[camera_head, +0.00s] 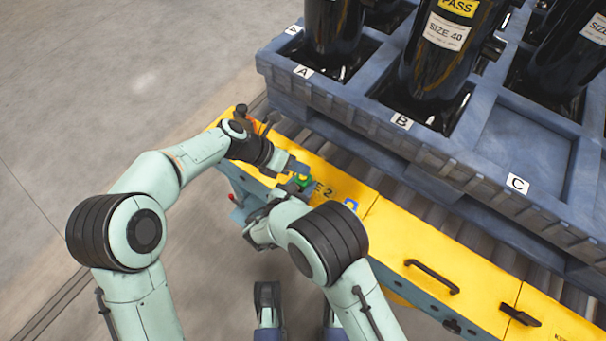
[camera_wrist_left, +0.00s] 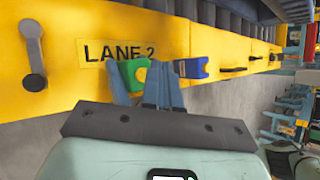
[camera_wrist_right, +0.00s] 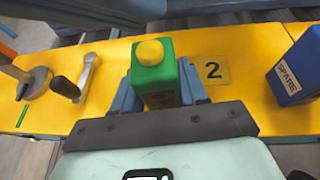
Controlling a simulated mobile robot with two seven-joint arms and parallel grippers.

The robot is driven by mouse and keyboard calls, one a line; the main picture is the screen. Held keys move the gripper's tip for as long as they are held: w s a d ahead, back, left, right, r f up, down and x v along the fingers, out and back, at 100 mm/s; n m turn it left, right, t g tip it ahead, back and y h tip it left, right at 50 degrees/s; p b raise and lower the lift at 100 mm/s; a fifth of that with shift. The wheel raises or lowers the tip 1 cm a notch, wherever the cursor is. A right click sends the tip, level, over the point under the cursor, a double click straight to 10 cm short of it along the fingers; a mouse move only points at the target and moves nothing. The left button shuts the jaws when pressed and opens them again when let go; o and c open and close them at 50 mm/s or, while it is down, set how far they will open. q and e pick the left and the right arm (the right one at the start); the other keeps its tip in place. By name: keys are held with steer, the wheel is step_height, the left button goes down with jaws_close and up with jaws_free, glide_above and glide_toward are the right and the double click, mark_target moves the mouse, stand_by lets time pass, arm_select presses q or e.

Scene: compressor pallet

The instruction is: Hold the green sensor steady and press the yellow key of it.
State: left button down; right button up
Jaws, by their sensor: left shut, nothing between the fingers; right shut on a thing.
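The green sensor (camera_wrist_right: 158,82) is a small green box with a round yellow key (camera_wrist_right: 150,52) on its top. My right gripper (camera_wrist_right: 160,88) is shut on it, one finger on each side. In the head view the sensor (camera_head: 303,181) is partly hidden by my arms. My left gripper (camera_head: 298,167) is shut and empty, close beside the sensor. In the left wrist view the left fingertips (camera_wrist_left: 160,66) overlap the right edge of the sensor (camera_wrist_left: 132,72); I cannot tell whether they touch it. The yellow key is not clearly visible there.
The yellow rail (camera_head: 420,240) carries a LANE 2 label (camera_wrist_left: 118,50), a blue SPARE box (camera_wrist_right: 293,68) right of the sensor, and a lever (camera_wrist_right: 88,72) left of it. A blue pallet (camera_head: 350,105) with black compressors stands behind. The floor at left is clear.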

mark_target(299, 178)
arm_select(q)
step_height(299, 178, up, 5)
stand_by(0.8)
stand_by(0.4)
arm_select(e)
steer(key=o, duration=1.2)
